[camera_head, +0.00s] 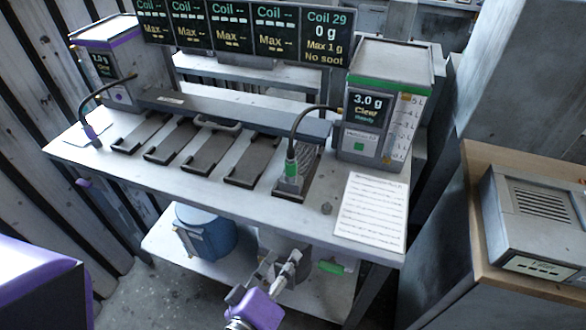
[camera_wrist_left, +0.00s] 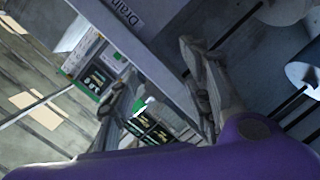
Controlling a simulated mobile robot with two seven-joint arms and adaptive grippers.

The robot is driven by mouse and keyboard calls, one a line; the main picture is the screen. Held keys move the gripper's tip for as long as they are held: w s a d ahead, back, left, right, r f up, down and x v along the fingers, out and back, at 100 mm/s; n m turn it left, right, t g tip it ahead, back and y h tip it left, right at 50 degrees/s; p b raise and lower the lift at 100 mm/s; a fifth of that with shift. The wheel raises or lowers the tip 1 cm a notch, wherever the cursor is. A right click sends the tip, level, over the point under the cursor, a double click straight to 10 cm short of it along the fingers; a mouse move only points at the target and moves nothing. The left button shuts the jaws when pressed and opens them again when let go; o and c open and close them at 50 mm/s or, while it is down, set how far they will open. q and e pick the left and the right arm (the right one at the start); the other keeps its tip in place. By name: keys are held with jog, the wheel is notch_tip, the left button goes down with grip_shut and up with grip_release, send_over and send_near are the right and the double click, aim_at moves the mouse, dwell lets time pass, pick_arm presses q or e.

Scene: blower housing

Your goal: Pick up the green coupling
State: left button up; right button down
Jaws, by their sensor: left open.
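The green coupling (camera_head: 291,168) is a green-banded end on a black hose in the head view. It sits upright over the rightmost tray on the bench, at a grey fitting; I cannot tell whether it is locked on. My left gripper (camera_head: 281,265) is open, below and in front of the bench's front edge, lower than the coupling and apart from it. In the left wrist view the two fingers (camera_wrist_left: 160,65) are spread, with nothing visibly held. My right gripper is not in view.
The bench (camera_head: 250,205) holds several dark trays, a paper sheet (camera_head: 371,208) and a green-topped unit (camera_head: 385,105) reading 3.0 g. A purple-topped unit (camera_head: 105,60) stands left. A blue container (camera_head: 205,233) and a green piece (camera_head: 331,267) are on or near the lower shelf.

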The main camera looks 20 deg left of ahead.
pick_arm(q)
jog(key=w+r+n+t+y, duration=0.1)
jog(key=w+r+n+t, duration=0.15)
jog(key=r+n, duration=0.25)
jog(key=n+t+y+b, duration=0.2)
jog(key=n+y, duration=0.1)
jog(key=n, duration=0.6)
send_near(291, 167)
jog(key=w+n+g+y, duration=0.1)
jog(key=n, duration=0.4)
jog(key=w+r+n+y+b, duration=0.1)
jog(key=n, duration=0.4)
jog(key=w+n+g+y, duration=0.1)
jog(key=w+n, duration=0.1)
jog(key=n, duration=0.3)
jog(key=shift+w+d+r+g+y+b, duration=0.1)
jog(key=shift+d+r+g+y+b, duration=0.2)
jog(key=shift+d+g+y+b, duration=0.1)
jog(key=p+x, duration=0.1)
jog(key=x, duration=0.5)
jog(key=shift+w+r+p, duration=0.15)
jog(key=shift+w+p, duration=0.15)
jog(key=shift+p, duration=0.05)
jog(key=shift+w+a, duration=0.1)
jog(key=shift+w, duration=0.3)
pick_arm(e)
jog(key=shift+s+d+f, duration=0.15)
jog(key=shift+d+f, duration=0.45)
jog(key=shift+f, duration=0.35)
